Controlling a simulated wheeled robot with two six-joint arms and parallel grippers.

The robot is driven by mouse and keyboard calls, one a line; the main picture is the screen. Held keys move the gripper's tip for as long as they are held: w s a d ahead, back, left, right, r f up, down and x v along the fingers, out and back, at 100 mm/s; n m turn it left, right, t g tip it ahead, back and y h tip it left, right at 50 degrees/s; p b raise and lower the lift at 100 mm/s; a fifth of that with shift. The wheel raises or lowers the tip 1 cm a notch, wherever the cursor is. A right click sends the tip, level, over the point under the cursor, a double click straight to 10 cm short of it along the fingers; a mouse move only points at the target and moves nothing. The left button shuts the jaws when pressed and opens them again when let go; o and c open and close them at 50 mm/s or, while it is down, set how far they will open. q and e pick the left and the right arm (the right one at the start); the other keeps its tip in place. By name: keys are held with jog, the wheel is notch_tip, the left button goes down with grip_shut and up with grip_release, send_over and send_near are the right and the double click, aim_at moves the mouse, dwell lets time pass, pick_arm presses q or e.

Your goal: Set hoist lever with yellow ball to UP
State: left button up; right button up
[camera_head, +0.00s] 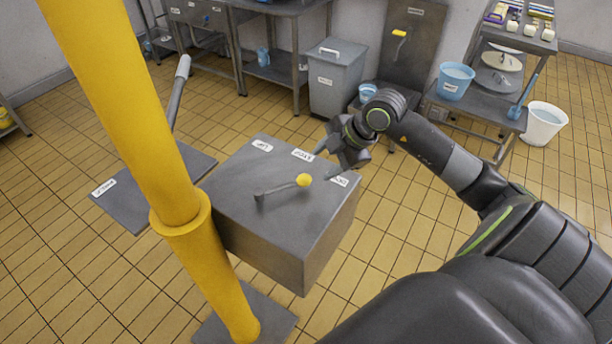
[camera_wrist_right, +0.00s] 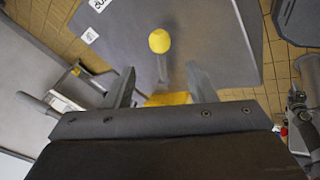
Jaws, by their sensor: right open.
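The hoist lever is a thin grey rod (camera_head: 280,189) on top of a grey box (camera_head: 240,196). It leans right in the head view and ends in a yellow ball (camera_head: 304,180), close to the rightmost of three white labels (camera_head: 340,181). The label lettering is too small to read surely. My right gripper (camera_head: 326,164) is open, just behind and right of the ball. In the right wrist view the ball (camera_wrist_right: 159,40) lies ahead of the gap between the open fingers (camera_wrist_right: 160,76), with nothing held. My left gripper is not in view.
A thick yellow post (camera_head: 140,110) stands left in front of the box. Behind it a second lever with a light grey grip (camera_head: 183,67) rises from a floor plate (camera_head: 122,198). A bin (camera_head: 336,85), a blue bucket (camera_head: 455,80) and a white bucket (camera_head: 543,124) stand farther back.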

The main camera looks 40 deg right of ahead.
aim_at(306, 178)
jog(key=p+x, duration=0.1)
jog(key=x, duration=0.8)
jog(key=shift+w+a+f, duration=0.1)
jog(key=shift+a+f, duration=0.1)
grip_shut()
